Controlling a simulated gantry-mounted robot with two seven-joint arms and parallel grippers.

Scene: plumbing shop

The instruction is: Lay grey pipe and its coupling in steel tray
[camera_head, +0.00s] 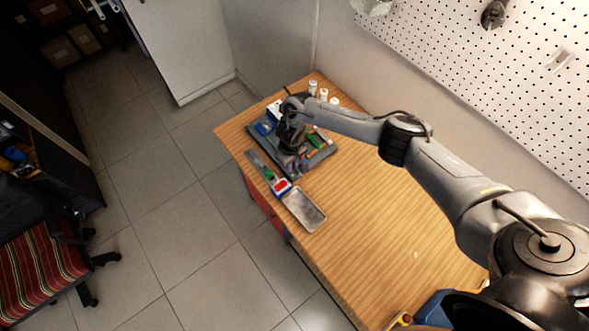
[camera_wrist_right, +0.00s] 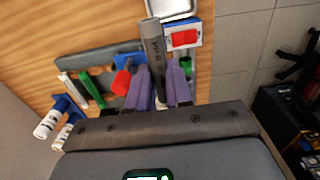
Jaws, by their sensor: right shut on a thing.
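The grey pipe (camera_wrist_right: 153,50) stands out from between the purple fingers of my right gripper (camera_wrist_right: 159,88) in the right wrist view, and they are shut on it. In the head view my right gripper (camera_head: 295,150) is over the dark organiser tray and largely hides the pipe. The steel tray (camera_head: 304,209) lies near the table's left edge, apart from the gripper, and looks empty. Its rim also shows at the top of the right wrist view (camera_wrist_right: 172,15). I cannot make out the coupling for certain. My left gripper is not in view.
The dark organiser tray (camera_head: 323,155) holds several red, green and blue items. White bottles (camera_head: 323,94) stand behind.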

